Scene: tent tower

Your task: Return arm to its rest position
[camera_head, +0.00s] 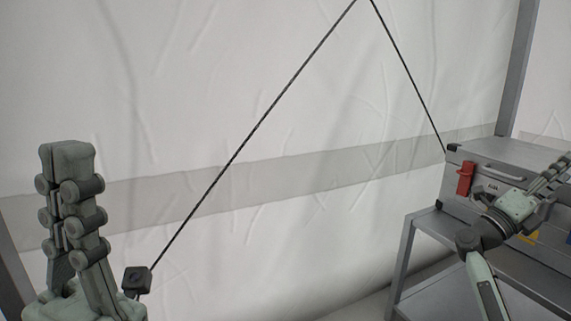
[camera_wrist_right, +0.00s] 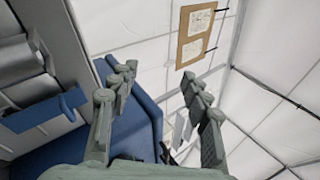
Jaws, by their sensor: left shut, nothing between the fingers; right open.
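My left gripper (camera_head: 68,160) stands upright at the left of the head view, fingers pointing up and closed together with nothing between them. My right arm shows at the right edge of the head view, in front of a grey case. My right gripper (camera_head: 554,176) is partly cut off there. In the right wrist view my right gripper (camera_wrist_right: 156,80) has its two fingers spread wide apart, with nothing between them.
The grey case (camera_head: 510,153) with a red latch (camera_head: 465,178) sits on a metal shelf unit (camera_head: 430,222). A dark cord (camera_head: 250,137) hangs along the white tent wall (camera_head: 270,60). The right wrist view shows a blue object (camera_wrist_right: 137,130) and a brown board with papers (camera_wrist_right: 196,38).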

